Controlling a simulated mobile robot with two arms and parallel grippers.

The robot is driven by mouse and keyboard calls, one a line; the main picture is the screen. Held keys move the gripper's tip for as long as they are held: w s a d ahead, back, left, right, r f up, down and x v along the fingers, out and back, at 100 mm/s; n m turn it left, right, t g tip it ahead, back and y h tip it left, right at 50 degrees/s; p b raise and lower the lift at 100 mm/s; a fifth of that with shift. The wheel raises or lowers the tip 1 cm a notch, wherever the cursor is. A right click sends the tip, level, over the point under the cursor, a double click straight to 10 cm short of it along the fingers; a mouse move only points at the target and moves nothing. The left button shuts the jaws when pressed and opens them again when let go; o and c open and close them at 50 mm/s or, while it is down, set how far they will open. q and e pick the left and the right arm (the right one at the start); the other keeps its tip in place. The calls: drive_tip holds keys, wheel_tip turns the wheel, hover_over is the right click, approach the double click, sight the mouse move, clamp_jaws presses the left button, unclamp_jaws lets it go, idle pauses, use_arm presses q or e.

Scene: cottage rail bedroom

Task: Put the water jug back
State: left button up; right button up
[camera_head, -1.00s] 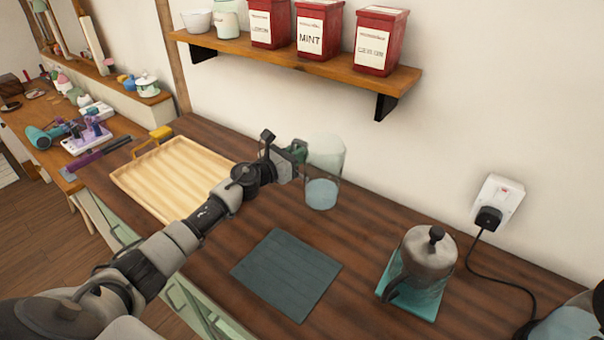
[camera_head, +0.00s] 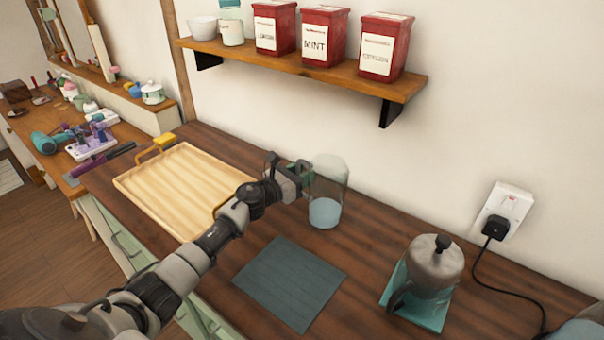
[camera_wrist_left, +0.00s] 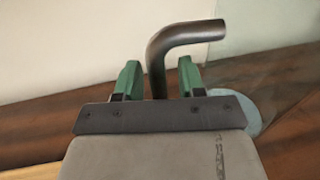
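The water jug (camera_head: 327,178) is clear glass with pale blue water in its lower part. It is upright at the middle of the wooden counter, beyond the dark blue mat (camera_head: 290,283). I cannot tell whether its base touches the counter. My left gripper (camera_head: 302,171) is at the jug's left side. In the left wrist view its green fingers (camera_wrist_left: 159,78) stand on both sides of the dark bent handle (camera_wrist_left: 185,32) and look closed around it, with narrow gaps showing. The water also shows there at the right. My right gripper is not in view.
A ribbed wooden tray (camera_head: 165,188) lies left of the jug. A metal lidded pot (camera_head: 436,268) stands on a teal mat (camera_head: 426,317) at the right. A wall shelf (camera_head: 290,65) with red canisters hangs above. A black cable (camera_head: 478,275) runs from the socket.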

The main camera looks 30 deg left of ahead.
use_arm(q)
drive_tip(key=b+v, duration=0.1)
drive_tip(key=v, duration=1.1)
drive_tip(key=shift+b, duration=0.3)
drive_tip(key=shift+r, duration=0.1)
